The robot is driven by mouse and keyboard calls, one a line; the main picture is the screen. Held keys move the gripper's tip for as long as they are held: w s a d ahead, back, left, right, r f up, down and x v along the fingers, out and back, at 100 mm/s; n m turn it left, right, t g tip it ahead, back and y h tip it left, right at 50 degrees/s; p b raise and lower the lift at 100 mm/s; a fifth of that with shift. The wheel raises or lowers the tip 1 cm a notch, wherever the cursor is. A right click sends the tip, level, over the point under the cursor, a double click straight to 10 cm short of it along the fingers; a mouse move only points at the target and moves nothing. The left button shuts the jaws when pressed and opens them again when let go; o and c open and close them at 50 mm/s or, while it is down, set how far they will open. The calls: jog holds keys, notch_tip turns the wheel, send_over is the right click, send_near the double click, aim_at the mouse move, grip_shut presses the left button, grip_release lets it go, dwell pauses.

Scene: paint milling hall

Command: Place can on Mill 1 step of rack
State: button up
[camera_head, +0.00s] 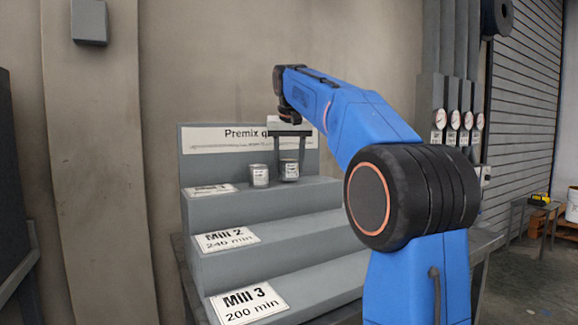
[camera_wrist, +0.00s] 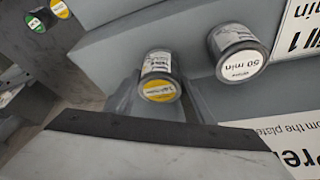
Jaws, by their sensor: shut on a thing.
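The grey stepped rack (camera_head: 262,207) has three steps, with plates for Mill 1 (camera_head: 213,190), Mill 2 (camera_head: 227,239) and Mill 3 (camera_head: 246,303) from top to bottom. My gripper (camera_head: 289,163) is at the top step, pointing down, shut on a small can (camera_head: 290,170). In the wrist view this can has a yellow-marked lid (camera_wrist: 160,90) and sits between the fingers. A second can (camera_head: 259,176) stands on the top step to its left; the wrist view shows its white "50 min" lid (camera_wrist: 241,66). I cannot tell whether the held can touches the step.
A "Premix" sign board (camera_head: 222,139) rises behind the top step, close to my gripper. In the wrist view, green (camera_wrist: 36,23) and yellow (camera_wrist: 60,9) round labels show at the upper left. Gauges (camera_head: 453,119) on pipes stand at the right. The lower two steps look clear.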

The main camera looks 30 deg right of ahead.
jog(key=shift+f, duration=0.3)
jog(key=shift+f, duration=0.1)
jog(key=o, duration=1.3)
jog(key=v, duration=1.2)
jog(key=shift+s, duration=0.1)
